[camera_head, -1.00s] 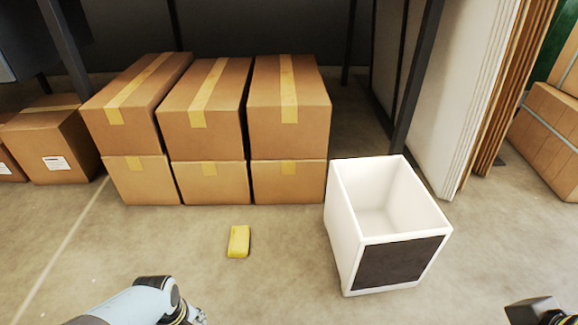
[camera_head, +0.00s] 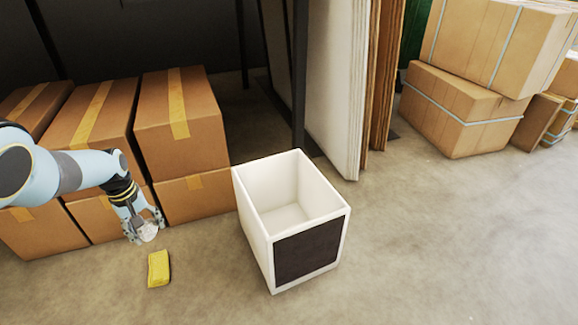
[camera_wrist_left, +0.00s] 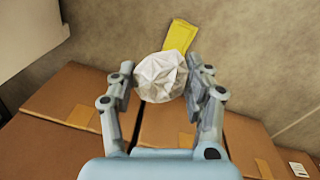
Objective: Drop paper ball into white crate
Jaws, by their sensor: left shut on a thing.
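A crumpled white paper ball (camera_wrist_left: 160,77) is held between the two fingers of my left gripper (camera_wrist_left: 160,85) in the left wrist view. In the head view the left gripper (camera_head: 146,229) is shut on the paper ball (camera_head: 148,233), in front of the stacked boxes and to the left of the crate. The white crate (camera_head: 254,225) stands upright on the floor with its top open and a dark panel on its front. Its visible inside is empty. My right gripper is not in view.
A yellow block (camera_head: 158,269) lies on the floor below the left gripper, and shows in the wrist view (camera_wrist_left: 181,36). Stacked cardboard boxes (camera_head: 180,115) stand behind the left arm. White panels (camera_head: 335,90) lean behind the crate.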

